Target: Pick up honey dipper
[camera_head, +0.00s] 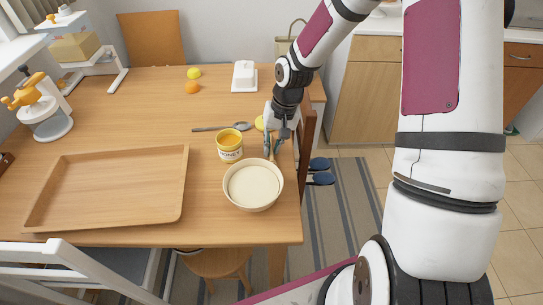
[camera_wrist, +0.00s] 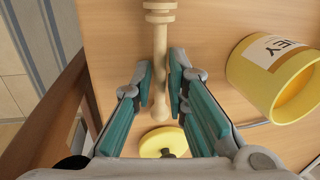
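The honey dipper (camera_wrist: 160,66) is a pale wooden stick with a ridged head at the top edge of the wrist view; part of the head is out of frame. Its handle lies between the two fingers of my gripper (camera_wrist: 160,78). The fingers are partly apart, one on each side of the handle, with a narrow gap on the left; contact on the right is unclear. In the head view my gripper (camera_head: 271,146) points down at the table's right edge, behind the bowl. I cannot make out the dipper clearly there.
A honey jar (camera_head: 230,146) stands left of my gripper, with a white bowl (camera_head: 253,186) in front. A yellow lid (camera_wrist: 162,142) lies near the handle's end. A spoon (camera_head: 222,127), a wooden tray (camera_head: 112,187) and a chair (camera_head: 307,125) beside the table are near.

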